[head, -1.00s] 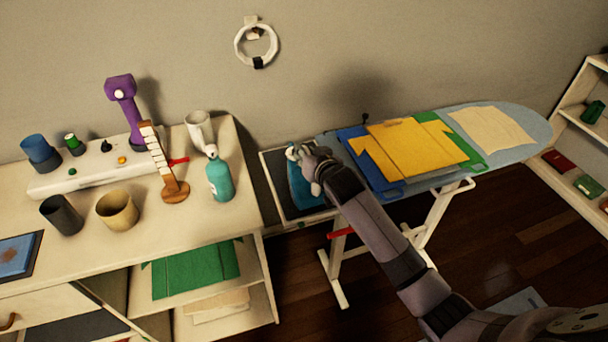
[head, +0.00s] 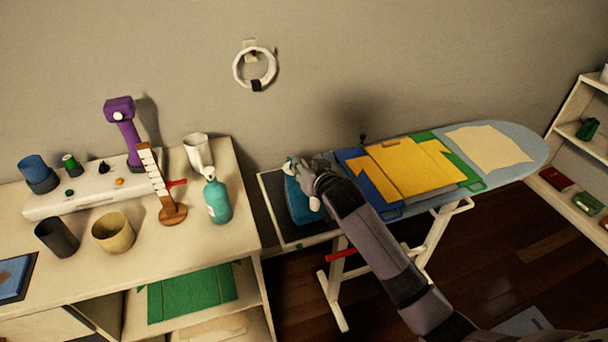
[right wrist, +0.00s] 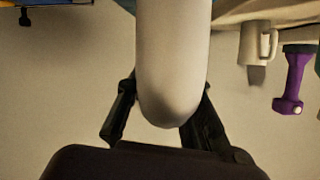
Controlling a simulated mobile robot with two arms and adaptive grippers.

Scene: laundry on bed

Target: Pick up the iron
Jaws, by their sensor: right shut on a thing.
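The iron (head: 300,203) is teal with a pale handle. In the head view it is over the dark rest tray at the left end of the ironing board. My right gripper (head: 309,179) reaches it from the right and partly covers it. In the right wrist view my right gripper's two dark fingers (right wrist: 160,118) are shut on the iron's smooth pale handle (right wrist: 174,60), one on each side. The head view does not clearly show whether the iron's base touches the tray. My left gripper is not in view.
The ironing board (head: 535,150) carries a folded yellow, blue and green pile (head: 405,170) and a cream cloth (head: 490,146). A white table (head: 130,265) on the left holds a teal spray bottle (head: 217,201), cups and a purple-headed object (head: 119,112). Shelves (head: 575,150) stand right.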

